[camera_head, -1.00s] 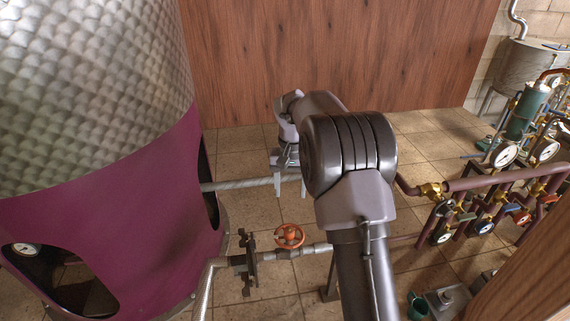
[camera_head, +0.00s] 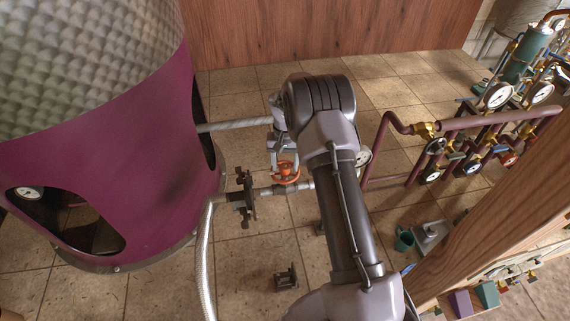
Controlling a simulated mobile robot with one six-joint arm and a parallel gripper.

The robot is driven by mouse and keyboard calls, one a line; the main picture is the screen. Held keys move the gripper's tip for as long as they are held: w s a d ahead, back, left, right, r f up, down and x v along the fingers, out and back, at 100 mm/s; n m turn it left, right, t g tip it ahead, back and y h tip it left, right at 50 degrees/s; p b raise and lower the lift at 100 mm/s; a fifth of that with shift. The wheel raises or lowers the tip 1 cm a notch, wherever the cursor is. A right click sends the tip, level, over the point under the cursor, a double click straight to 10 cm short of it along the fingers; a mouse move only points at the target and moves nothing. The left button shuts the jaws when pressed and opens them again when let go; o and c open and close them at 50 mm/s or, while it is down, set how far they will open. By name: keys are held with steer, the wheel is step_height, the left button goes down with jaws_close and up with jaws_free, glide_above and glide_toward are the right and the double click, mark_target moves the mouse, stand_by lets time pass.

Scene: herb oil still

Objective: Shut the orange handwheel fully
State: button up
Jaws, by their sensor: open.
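The orange handwheel (camera_head: 287,179) sits on a grey horizontal pipe (camera_head: 302,187), right of a dark flange-like fitting (camera_head: 243,195). My gripper (camera_head: 284,163) is open and points down at the handwheel. Its fingers overlap the wheel's far part in the picture. I cannot tell whether they touch the rim or are just above it. My arm hides the pipe's right end and part of the wrist.
A large vessel with a magenta skirt (camera_head: 110,190) stands at left. A pale pipe (camera_head: 235,125) runs behind the handwheel. Maroon pipes with gauges (camera_head: 480,122) stand at right, and a wooden beam (camera_head: 500,220) crosses the lower right.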

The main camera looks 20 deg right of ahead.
jaws_close()
steer(key=shift+f, duration=0.1)
steer(key=shift+m+b, duration=0.3)
steer(key=shift+b, duration=0.15)
steer(key=m+b, duration=0.3)
steer(key=shift+f, duration=0.2)
steer(key=m+b, duration=0.3)
steer(key=m, duration=0.2)
steer(key=shift+r+b, duration=0.1)
steer(key=shift+b, duration=0.3)
steer(key=m+b, duration=0.3)
steer(key=m, duration=0.2)
steer(key=shift+m, duration=0.4)
steer(key=shift+r+m+b, duration=0.15)
steer(key=shift+m+b, duration=0.9)
steer(key=shift+m, duration=1.05)
